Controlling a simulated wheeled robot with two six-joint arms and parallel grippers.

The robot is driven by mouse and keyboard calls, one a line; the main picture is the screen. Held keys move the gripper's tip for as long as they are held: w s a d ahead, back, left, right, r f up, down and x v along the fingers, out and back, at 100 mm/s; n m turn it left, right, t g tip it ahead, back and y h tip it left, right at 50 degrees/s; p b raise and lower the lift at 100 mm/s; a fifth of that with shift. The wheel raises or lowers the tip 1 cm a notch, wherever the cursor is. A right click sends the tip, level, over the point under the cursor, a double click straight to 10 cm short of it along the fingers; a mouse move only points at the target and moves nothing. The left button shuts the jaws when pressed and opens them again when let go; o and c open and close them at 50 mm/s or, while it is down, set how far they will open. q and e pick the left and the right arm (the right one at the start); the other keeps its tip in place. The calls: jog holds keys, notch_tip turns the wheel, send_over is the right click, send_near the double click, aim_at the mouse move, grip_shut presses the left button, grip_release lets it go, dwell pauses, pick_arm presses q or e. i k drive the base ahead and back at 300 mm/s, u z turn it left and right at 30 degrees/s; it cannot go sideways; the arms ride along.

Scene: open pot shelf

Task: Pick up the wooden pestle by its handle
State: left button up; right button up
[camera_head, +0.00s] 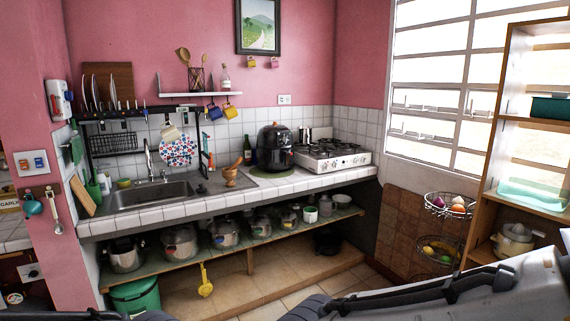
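A wooden pestle (237,163) leans in a wooden mortar (230,178) on the white tiled counter, just right of the sink. Its upper end sticks up and tilts to the right; its lower end is hidden inside the mortar. Parts of my arms show along the bottom edge, well in front of and below the counter. Neither gripper's fingers can be made out.
Left of the mortar is the sink (150,193) with its faucet. A black air fryer (274,148) and a stove (331,157) stand to the right. Several pots line the open shelf below. A green bin (136,296) stands on the floor.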

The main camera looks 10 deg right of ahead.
aim_at(240, 159)
jog(key=z, duration=0.25)
jog(key=i, duration=2.4)
jog(key=z, duration=0.6)
jog(key=i, duration=0.9)
jog(key=u, duration=0.65)
jog(key=i, duration=0.55)
jog(key=u, duration=0.35)
